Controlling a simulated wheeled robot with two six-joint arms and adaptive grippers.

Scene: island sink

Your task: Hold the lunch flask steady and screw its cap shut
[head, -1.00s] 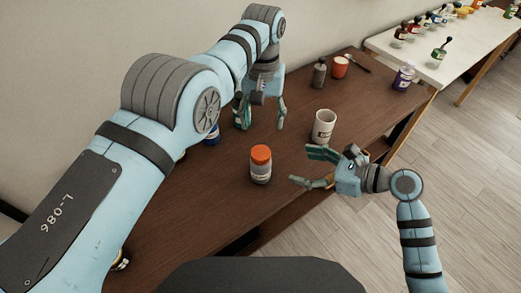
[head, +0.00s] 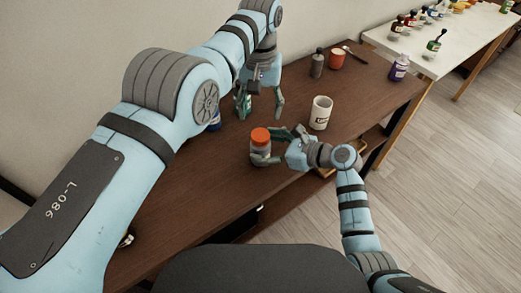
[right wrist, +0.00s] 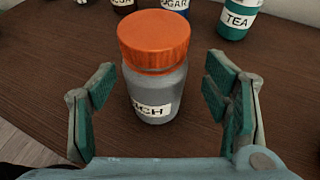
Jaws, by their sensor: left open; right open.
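The lunch flask (head: 260,150) is a grey jar with a white label and an orange cap (head: 260,136), standing upright on the dark table. In the right wrist view the flask (right wrist: 158,85) stands between the open fingers, with the orange cap (right wrist: 154,40) seated on top. I cannot tell how tight the cap is. My right gripper (head: 272,146) is open, with its fingers on either side of the flask; gaps show on both sides in the wrist view. My left gripper (head: 261,106) is open and empty, pointing down behind the flask.
A white mug (head: 321,113) stands right of the flask. A grey bottle (head: 317,63), a red cup (head: 337,59) and a purple bottle (head: 399,68) are farther back. A green TEA jar (right wrist: 238,18) and other jars stand behind the flask. A white table (head: 440,60) holds several bottles.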

